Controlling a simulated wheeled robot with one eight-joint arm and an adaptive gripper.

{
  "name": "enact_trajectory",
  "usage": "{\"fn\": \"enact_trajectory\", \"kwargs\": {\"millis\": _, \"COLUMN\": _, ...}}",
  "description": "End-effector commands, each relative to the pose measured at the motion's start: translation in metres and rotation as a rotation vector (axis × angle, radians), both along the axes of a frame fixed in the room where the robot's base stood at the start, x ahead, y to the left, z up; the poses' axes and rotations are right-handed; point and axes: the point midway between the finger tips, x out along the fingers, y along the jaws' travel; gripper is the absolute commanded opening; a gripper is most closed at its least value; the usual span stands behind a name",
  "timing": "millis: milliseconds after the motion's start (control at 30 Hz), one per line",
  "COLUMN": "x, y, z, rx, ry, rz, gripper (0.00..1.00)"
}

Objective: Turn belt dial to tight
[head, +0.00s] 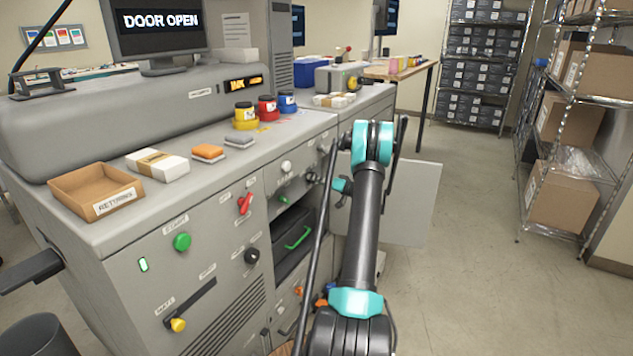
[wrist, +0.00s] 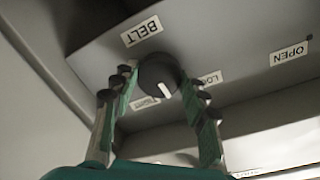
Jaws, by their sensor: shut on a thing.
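The belt dial (wrist: 158,76) is a round black knob with a white pointer line, seen in the wrist view below the BELT label (wrist: 141,31). Its pointer aims down in that picture, between a label starting LO (wrist: 212,77) and another label (wrist: 147,102) partly covered by a finger. My gripper (wrist: 160,88) has its fingers on both sides of the dial and is shut on it. In the head view my arm blocks the area, and neither the gripper nor the belt dial can be made out.
An open door panel (head: 412,205) stands right of the machine, behind my arm. The monitor (head: 158,25) reads DOOR OPEN. A returns tray (head: 95,190), several ink jars and small blocks sit on the machine top. Wire shelves (head: 575,130) stand right; the floor (head: 480,280) between is clear.

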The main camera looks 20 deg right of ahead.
Motion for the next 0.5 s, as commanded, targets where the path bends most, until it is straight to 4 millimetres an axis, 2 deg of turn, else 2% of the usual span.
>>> {"fn": "enact_trajectory", "kwargs": {"millis": 500, "x": 0.0001, "y": -0.0009, "z": 0.0017, "rx": 0.379, "ry": 0.296, "rz": 0.0, "gripper": 0.15}}
